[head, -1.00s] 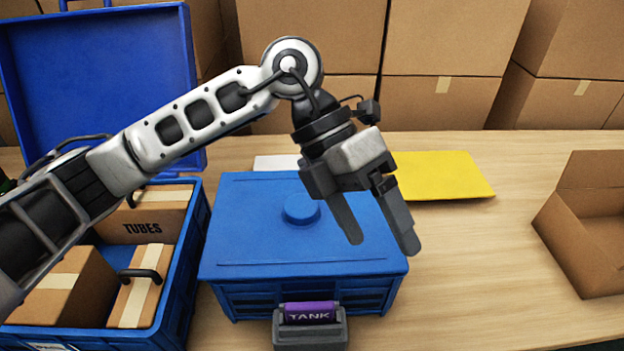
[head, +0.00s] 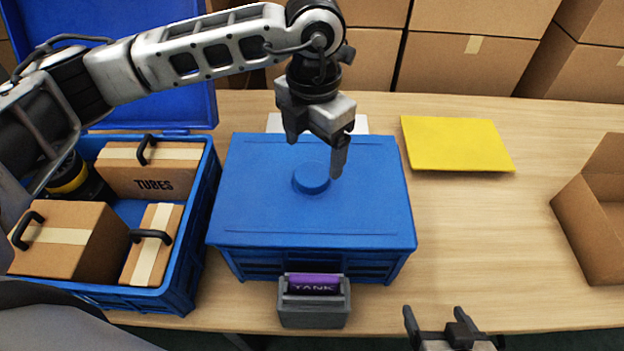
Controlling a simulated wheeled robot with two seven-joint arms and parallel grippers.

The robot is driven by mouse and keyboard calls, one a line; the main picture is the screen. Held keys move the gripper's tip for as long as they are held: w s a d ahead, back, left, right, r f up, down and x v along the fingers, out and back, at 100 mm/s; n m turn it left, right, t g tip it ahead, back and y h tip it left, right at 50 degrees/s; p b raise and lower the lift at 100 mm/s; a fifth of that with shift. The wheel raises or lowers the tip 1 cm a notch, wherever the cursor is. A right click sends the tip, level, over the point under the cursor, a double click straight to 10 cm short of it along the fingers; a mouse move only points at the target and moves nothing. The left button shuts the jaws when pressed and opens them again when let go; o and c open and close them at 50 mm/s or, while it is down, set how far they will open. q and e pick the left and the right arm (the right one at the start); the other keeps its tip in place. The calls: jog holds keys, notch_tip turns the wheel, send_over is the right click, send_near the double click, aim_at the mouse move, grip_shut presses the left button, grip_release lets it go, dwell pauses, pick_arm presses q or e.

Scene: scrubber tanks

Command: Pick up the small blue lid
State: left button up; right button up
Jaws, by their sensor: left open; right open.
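The small blue lid (head: 311,179) is a low round disc on the flat top of the blue tank (head: 260,215), near its middle. My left gripper (head: 338,165) points down above the tank, with its fingers beside the lid's right edge in the picture. Its fingers overlap in this view, and I cannot tell how high they are above the tank top. It holds nothing that I can see. My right gripper (head: 437,318) is at the bottom edge, open and empty, right of the tank.
A grey holder (head: 315,312) with a purple TANK label stands before the tank. A blue crate (head: 188,245) with several cardboard boxes stands at left. A yellow sheet (head: 458,143) lies at right, and an open carton (head: 590,230) at the far right. The table between is clear.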

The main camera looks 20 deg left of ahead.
aim_at(312, 173)
pick_arm(q)
jog(key=shift+s+a+f+p, duration=0.1)
jog(key=shift+f+p, duration=0.65)
jog(key=shift+f, duration=2)
jog(key=c, duration=1.2)
jog(key=shift+c, duration=0.4)
jog(key=shift+r, duration=0.15)
